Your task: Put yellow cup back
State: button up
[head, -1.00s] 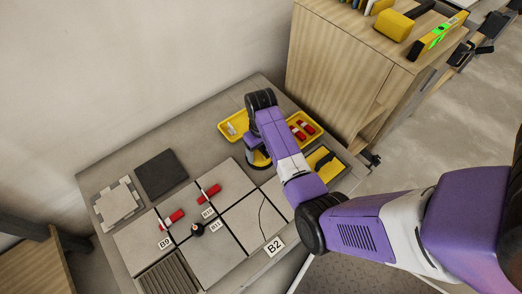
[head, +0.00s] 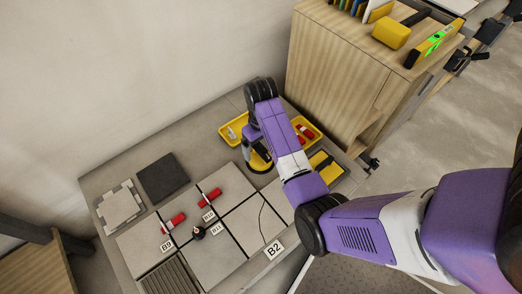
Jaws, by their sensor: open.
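The yellow cup (head: 261,154) appears as a small yellow piece on a round black base, standing on the grey bench between the yellow tray and the tiles. My gripper (head: 254,142) is open and points down just above or around it. My purple wrist and forearm hide most of the fingers and part of the cup. I cannot tell whether the fingers touch it.
A yellow tray (head: 229,137) behind my arm holds red-handled pieces (head: 306,131). Pale tiles (head: 215,262) with red pieces and label tags cover the bench front. A dark square (head: 162,177) lies left. A wooden cabinet (head: 335,75) stands right.

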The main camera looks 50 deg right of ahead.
notch_tip(320, 180, up, 6)
jog(key=shift+p, duration=0.55)
jog(key=s+f+n+t+h, duration=0.1)
jog(key=s+f+t+h, duration=0.2)
jog(key=s+f, duration=0.35)
jog(key=s+a+r+n+t, duration=0.2)
jog(key=s+a+t, duration=0.2)
jog(key=s+a, duration=0.15)
jog(key=s+a+r+t+y, duration=0.1)
jog(key=s+a+r+t, duration=0.1)
jog(key=s+a+r, duration=0.2)
jog(key=s+a+r+t+y, duration=0.1)
jog(key=s+a+r+t, duration=0.2)
jog(key=a+r, duration=0.3)
jog(key=s+a+r+t+y, duration=0.1)
jog(key=s+a+r+t, duration=0.2)
jog(key=r, duration=1)
jog(key=s+a, duration=0.2)
jog(key=s, duration=0.1)
jog(key=shift+r, duration=0.2)
jog(key=shift+r, duration=0.1)
